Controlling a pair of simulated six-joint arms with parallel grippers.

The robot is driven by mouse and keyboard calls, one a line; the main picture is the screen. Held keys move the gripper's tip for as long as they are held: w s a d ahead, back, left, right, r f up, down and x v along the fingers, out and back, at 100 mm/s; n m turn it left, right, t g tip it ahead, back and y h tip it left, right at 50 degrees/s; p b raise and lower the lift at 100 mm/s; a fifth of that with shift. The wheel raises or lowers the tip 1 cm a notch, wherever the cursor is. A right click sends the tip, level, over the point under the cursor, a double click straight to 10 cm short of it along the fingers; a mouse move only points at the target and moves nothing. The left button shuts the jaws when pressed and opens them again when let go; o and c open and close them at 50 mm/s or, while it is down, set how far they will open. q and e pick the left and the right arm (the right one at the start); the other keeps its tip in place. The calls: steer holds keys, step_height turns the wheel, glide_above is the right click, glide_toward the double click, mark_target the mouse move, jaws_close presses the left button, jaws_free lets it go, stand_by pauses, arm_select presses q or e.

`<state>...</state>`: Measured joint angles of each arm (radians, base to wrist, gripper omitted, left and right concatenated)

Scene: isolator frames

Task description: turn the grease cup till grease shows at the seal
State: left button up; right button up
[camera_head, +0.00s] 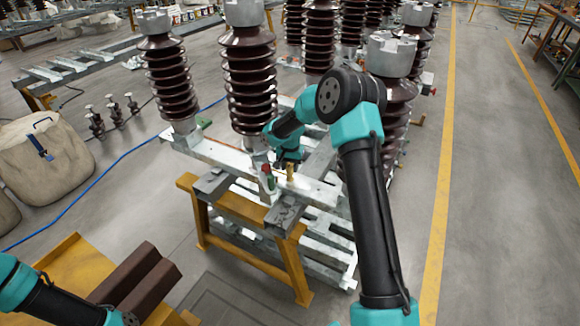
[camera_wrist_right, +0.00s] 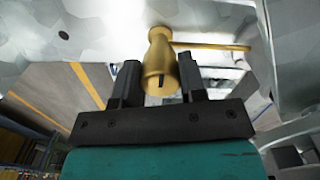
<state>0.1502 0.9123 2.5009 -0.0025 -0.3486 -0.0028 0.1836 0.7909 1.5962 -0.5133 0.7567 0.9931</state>
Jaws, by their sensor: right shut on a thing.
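The brass grease cup (camera_wrist_right: 160,72) sits between the two black fingers of my right gripper (camera_wrist_right: 161,85), which is shut on it. A thin brass rod runs right from the cup's neck in the right wrist view. In the head view a small brass part (camera_head: 290,172) shows at the base of an insulator, just below my right gripper (camera_head: 288,158), whose fingers are too small to make out there. I cannot make out the seal or any grease. My left arm enters at the lower left, with its gripper outside the frame.
Tall brown insulators (camera_head: 249,80) stand close behind on a galvanised frame (camera_head: 225,152). A yellow trestle (camera_head: 285,262) supports the frame. A beige bag (camera_head: 45,160) lies at left. A small red and green part (camera_head: 267,177) is close beside the brass part.

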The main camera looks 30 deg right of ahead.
mark_target(290, 165)
steer(key=o, duration=0.9)
steer(key=shift+o, duration=0.2)
steer(key=shift+r, duration=0.1)
step_height(290, 165, up, 17)
steer(key=shift+r, duration=0.1)
